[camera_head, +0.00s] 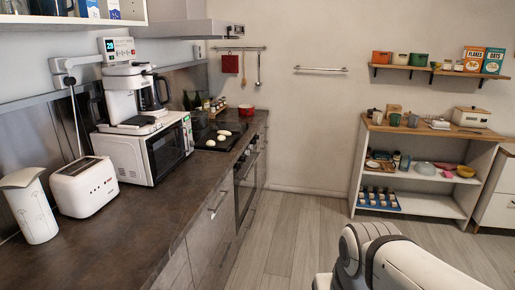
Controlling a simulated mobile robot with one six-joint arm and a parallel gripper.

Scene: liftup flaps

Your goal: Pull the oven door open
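The oven (247,186) is built into the counter front below the black cooktop (221,136). I see its dark door at a steep angle from the side, with a bar handle near its top. The door looks shut, flush with the cabinet fronts. White rounded links of my arm show at the bottom right, well apart from the oven. My gripper is not in view, so its opening and anything in it cannot be seen.
A nearer cabinet handle (219,204) sticks out. Wooden floor (290,222) is clear between the counter and the white shelf unit (425,199).

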